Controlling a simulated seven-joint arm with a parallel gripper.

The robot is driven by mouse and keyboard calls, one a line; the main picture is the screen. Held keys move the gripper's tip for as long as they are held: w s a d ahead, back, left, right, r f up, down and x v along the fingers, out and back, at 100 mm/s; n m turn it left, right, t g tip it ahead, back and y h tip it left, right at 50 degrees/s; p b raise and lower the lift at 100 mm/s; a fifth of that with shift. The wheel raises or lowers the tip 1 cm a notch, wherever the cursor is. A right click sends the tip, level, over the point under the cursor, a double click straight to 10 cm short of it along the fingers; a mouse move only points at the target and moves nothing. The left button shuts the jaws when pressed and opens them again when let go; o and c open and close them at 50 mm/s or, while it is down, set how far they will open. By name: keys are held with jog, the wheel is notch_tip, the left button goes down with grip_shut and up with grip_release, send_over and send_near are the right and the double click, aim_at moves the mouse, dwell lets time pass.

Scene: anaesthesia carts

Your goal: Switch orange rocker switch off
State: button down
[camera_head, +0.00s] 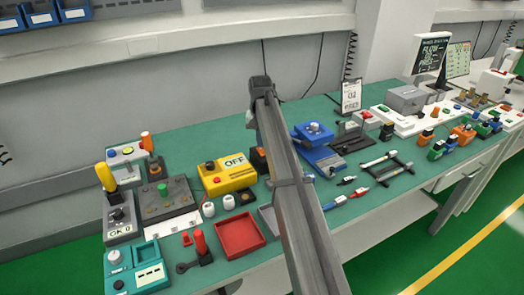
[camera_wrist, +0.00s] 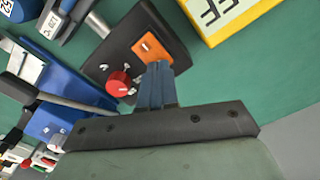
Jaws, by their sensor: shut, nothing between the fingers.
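The orange rocker switch (camera_wrist: 152,48) sits on a dark box (camera_wrist: 122,42) in the wrist view. A red round knob (camera_wrist: 119,83) is on the same box, beside the switch. My gripper (camera_wrist: 157,66) is shut and empty, with its fingertips at the near edge of the switch. I cannot tell whether they touch it. Which way the rocker is tilted is not clear. In the head view the dark box (camera_head: 259,160) shows only partly, left of my arm, which hides the rest. My gripper's fingers cannot be made out there.
A yellow box (camera_head: 228,175) marked OFF stands left of the dark box. A blue device (camera_head: 317,145) stands right of my arm. A red tray (camera_head: 240,236) lies in front. Several other devices crowd the green bench. Some bare bench (camera_head: 205,139) shows behind the yellow box.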

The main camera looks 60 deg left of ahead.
jog(key=shift+d+f, duration=0.1)
jog(key=shift+f, duration=0.9)
jog(key=shift+r, duration=3.55)
